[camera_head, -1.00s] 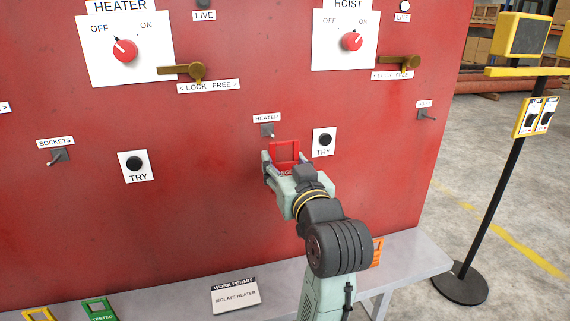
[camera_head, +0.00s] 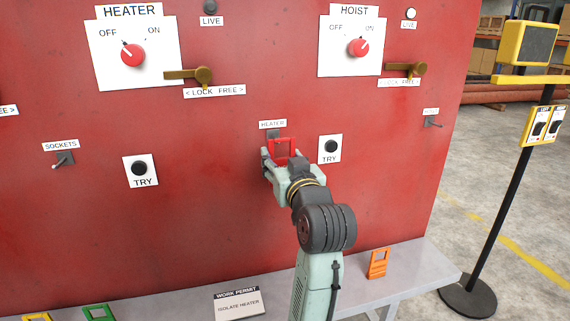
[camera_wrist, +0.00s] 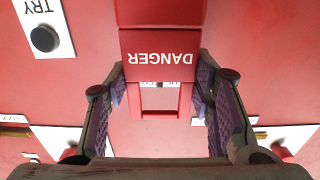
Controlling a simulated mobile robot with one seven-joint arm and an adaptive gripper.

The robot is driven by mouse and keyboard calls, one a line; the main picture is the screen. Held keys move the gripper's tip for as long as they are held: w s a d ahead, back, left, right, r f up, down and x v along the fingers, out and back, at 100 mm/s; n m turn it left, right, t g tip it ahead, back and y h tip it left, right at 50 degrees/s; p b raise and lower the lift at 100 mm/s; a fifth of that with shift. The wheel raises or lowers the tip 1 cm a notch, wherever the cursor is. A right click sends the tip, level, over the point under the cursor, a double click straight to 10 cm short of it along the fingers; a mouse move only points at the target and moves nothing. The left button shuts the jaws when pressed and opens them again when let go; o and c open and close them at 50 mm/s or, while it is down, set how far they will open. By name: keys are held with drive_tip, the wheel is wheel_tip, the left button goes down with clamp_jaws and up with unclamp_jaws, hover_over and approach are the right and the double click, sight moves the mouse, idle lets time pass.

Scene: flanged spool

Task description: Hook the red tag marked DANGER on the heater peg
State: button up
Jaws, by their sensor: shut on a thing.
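My gripper (camera_head: 284,155) is shut on the red tag (camera_head: 283,146) in front of the red panel. In the wrist view the tag (camera_wrist: 160,42) appears upside down, with DANGER readable between the fingers of my gripper (camera_wrist: 160,78). The tag's open window faces the panel, and part of a white label shows through it. The heater peg (camera_head: 272,134) is at the HEATER label (camera_head: 272,124), mostly hidden behind the tag's upper left edge. I cannot tell whether the tag touches the peg or is around it.
A TRY button (camera_head: 331,147) is just right of my gripper. The sockets peg (camera_head: 63,160) is far left, the hoist peg (camera_head: 432,121) right. The grey ledge (camera_head: 410,276) below bears an orange tag (camera_head: 378,264), a green tag (camera_head: 99,313), a yellow tag (camera_head: 38,317) and a work permit (camera_head: 238,303).

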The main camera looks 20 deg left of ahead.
drive_tip(key=shift+x, duration=2.05)
drive_tip(key=shift+w+a+f, duration=0.4)
drive_tip(key=shift+w+f, duration=0.05)
drive_tip(key=shift+w, duration=0.2)
drive_tip(key=o, duration=1.1)
drive_tip(key=shift+s, duration=0.1)
